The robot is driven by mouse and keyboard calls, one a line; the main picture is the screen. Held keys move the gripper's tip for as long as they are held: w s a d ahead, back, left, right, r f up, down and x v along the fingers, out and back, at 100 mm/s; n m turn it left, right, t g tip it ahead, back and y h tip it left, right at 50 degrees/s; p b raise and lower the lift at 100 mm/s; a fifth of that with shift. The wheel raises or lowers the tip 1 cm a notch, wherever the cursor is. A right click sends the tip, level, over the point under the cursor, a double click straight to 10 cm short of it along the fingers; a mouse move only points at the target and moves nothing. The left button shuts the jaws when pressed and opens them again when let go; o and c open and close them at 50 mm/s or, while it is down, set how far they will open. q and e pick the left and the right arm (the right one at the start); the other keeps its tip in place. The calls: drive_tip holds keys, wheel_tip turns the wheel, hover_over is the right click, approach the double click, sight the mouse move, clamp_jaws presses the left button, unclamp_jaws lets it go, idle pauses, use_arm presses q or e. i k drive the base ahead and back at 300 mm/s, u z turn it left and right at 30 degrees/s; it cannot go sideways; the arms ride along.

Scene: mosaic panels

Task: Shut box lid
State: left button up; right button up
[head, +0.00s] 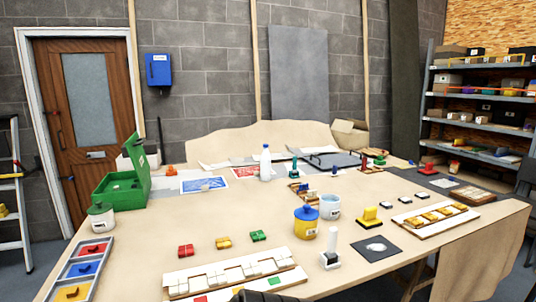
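A green box (113,199) stands at the left back part of the table. The inside of the box is partly visible and also green. Neither of my grippers can be made out in the head view. A small dark shape shows at the bottom edge, and I cannot tell what it is.
A white jar with a green lid (101,219) stands just in front of the box. A tray with colored blocks (60,272) lies at the front left. Blue and white sheet (204,185) lies right of the box. Bare tabletop (150,235) lies between box and front panel.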

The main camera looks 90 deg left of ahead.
sight(136, 152)
drive_tip(key=i, duration=0.85)
drive_tip(key=u, duration=4.05)
drive_tip(key=i, duration=0.5)
drive_tip(key=u, duration=0.55)
drive_tip(key=k, duration=1.3)
drive_tip(key=u, duration=1.05)
drive_tip(key=i, duration=1.8)
drive_tip(key=u, duration=0.15)
drive_tip(key=i, duration=1.8)
drive_tip(key=z, duration=0.3)
